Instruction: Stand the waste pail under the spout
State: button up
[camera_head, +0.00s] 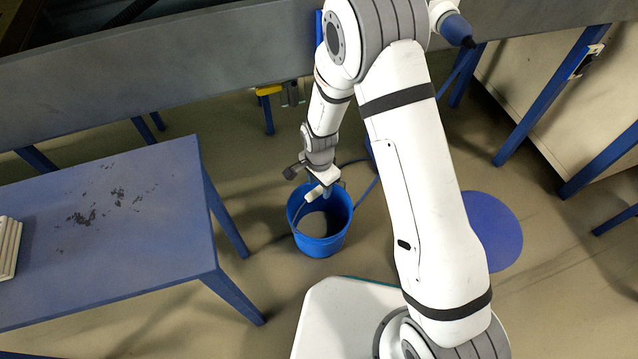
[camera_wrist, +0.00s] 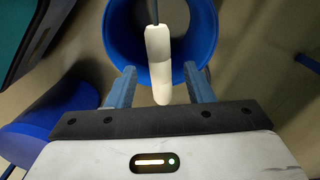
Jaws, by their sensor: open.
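The blue waste pail (camera_head: 337,240) stands upright on the floor, left of my arm in the head view. Its bail has a white grip (camera_head: 314,193). My gripper (camera_head: 325,187) is above the pail's rim, pointing down. In the wrist view, my gripper (camera_wrist: 160,72) is open, with the white grip (camera_wrist: 160,60) showing between its fingers. The pail (camera_wrist: 115,35) fills the area behind the grip. A blue-tipped white nozzle shape (camera_head: 456,28) shows at the top beside my arm; I cannot tell whether it is the spout.
A blue disc (camera_head: 497,232) lies flat on the floor, right of my arm. A worn blue table (camera_head: 120,240) stands at the left. A long grey trough or bench (camera_head: 190,60) on blue legs crosses the back. Thin blue hose (camera_head: 366,190) runs behind the pail.

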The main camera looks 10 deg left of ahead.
jog(key=shift+r+p, duration=1.8)
jog(key=shift+r, duration=0.9)
jog(key=shift+r, duration=0.1)
